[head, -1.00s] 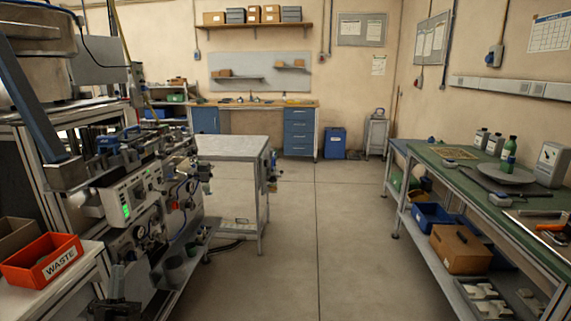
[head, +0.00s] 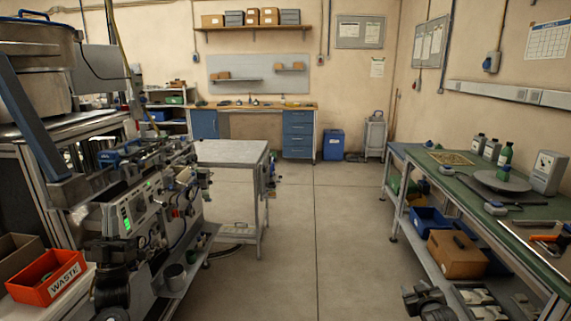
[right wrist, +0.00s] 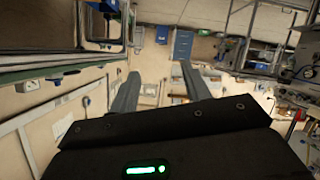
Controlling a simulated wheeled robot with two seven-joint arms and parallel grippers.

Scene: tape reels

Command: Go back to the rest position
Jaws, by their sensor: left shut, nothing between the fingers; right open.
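My left gripper (head: 112,252) shows dark at the lower left of the head view, in front of the machine bench and right of the red waste bin. Its fingers are shut and empty. My right gripper (head: 426,297) shows at the bottom right of the head view, over the floor beside the green-topped bench and in front of its lower shelf. In the right wrist view its two grey fingers (right wrist: 159,72) stand apart with nothing between them. The room appears upside down in that view.
The red waste bin (head: 48,280) stands at the left edge. The machine bench (head: 135,212) runs along the left. A metal table (head: 232,152) stands beyond it. The green-topped bench (head: 455,181) is on the right, with a cardboard box (head: 457,252) below. The middle floor (head: 300,235) is clear.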

